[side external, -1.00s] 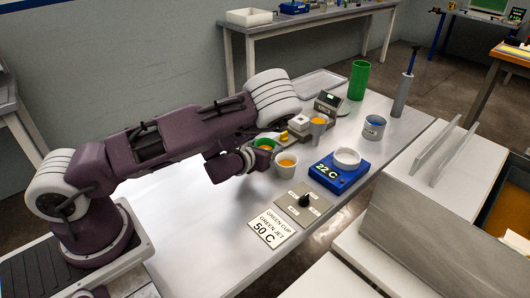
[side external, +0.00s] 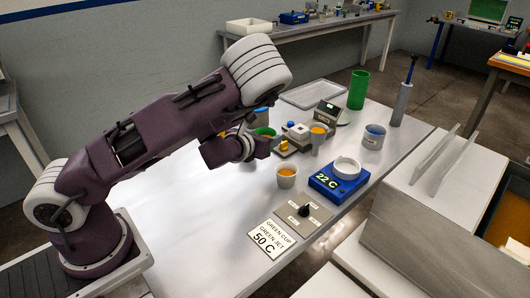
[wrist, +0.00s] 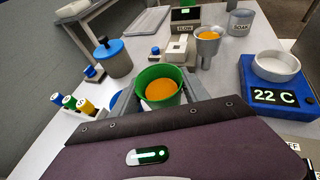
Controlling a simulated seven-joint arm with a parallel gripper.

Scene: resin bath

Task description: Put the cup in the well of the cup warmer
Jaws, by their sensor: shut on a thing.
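The green cup (wrist: 148,97) holds orange liquid and sits upright between my gripper's fingers (wrist: 160,100) in the wrist view. In the side view the green cup (side external: 265,131) is partly hidden behind my gripper (side external: 258,143), which is shut on it and appears to hold it above the table. The cup warmer is a blue box (side external: 325,187) with a pale round well (side external: 347,168) on top and a display reading 22 C. In the wrist view the warmer (wrist: 249,76) is to the right of the cup, and its well (wrist: 275,68) looks empty.
A white cup of orange liquid (side external: 287,182) stands between my gripper and the warmer. A dial panel (side external: 318,216) and a card (side external: 272,240) reading "GREEN CUP GREEN JET 50 C" lie in front. A grey cup (side external: 317,139), a grey mug (side external: 374,141) and a green cylinder (side external: 358,90) stand farther back.

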